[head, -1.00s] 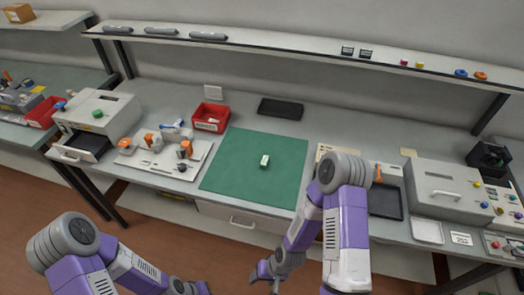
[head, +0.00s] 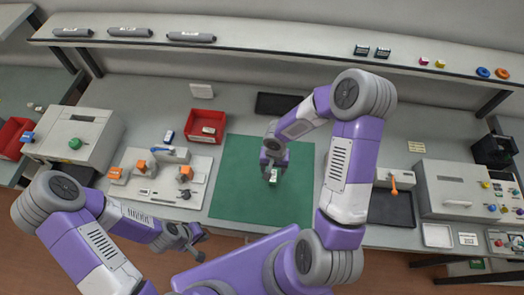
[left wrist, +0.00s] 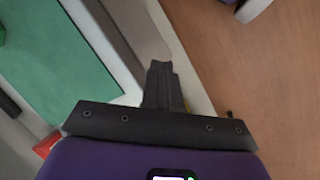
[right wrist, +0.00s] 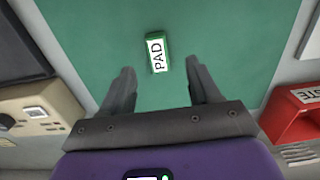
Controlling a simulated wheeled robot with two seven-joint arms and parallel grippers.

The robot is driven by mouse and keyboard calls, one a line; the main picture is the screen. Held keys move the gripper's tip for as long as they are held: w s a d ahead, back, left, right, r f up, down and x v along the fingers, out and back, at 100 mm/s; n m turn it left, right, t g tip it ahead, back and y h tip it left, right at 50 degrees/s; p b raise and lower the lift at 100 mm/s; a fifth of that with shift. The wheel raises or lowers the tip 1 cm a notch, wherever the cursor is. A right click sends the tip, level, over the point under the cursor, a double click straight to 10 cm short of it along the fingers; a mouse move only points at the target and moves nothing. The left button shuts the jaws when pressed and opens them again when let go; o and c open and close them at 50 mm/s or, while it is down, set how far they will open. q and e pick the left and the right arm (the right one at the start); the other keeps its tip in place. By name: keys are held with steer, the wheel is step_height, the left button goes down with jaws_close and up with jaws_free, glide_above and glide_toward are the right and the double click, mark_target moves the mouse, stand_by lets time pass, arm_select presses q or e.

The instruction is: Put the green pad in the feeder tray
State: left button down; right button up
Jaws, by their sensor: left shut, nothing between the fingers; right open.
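The green pad (head: 273,177) lies on the green mat (head: 240,200), a small block with a white label. In the right wrist view the pad (right wrist: 157,50) shows its "PAD" label. My right gripper (head: 271,166) is open above the mat, partly covering the pad in the head view. In the right wrist view its fingers (right wrist: 159,70) point toward the pad, with nothing held. My left gripper (head: 198,238) is shut and empty near the bench's front edge; its fingertips meet in the left wrist view (left wrist: 160,68). No tray is marked as the feeder tray.
A red bin (head: 206,118) and a dark tray (head: 280,105) stand behind the mat. A board with orange-handled parts (head: 145,192) is left of it. A dark tray (head: 391,210), a small pale tray (head: 437,235) and a grey machine (head: 452,190) are at right. A shelf (head: 270,45) runs above.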

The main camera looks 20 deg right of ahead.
mark_target(273, 176)
steer(key=shift+w+d, duration=0.3)
steer(key=shift+w, duration=0.3)
steer(key=shift+s+f, duration=0.1)
steer(key=shift+f, duration=0.2)
steer(key=shift+s+f, duration=0.2)
steer(key=shift+f, duration=1.35)
steer(key=shift+s+f, duration=0.2)
steer(key=shift+f, duration=1.35)
jaws_close()
steer(key=shift+r, duration=0.1)
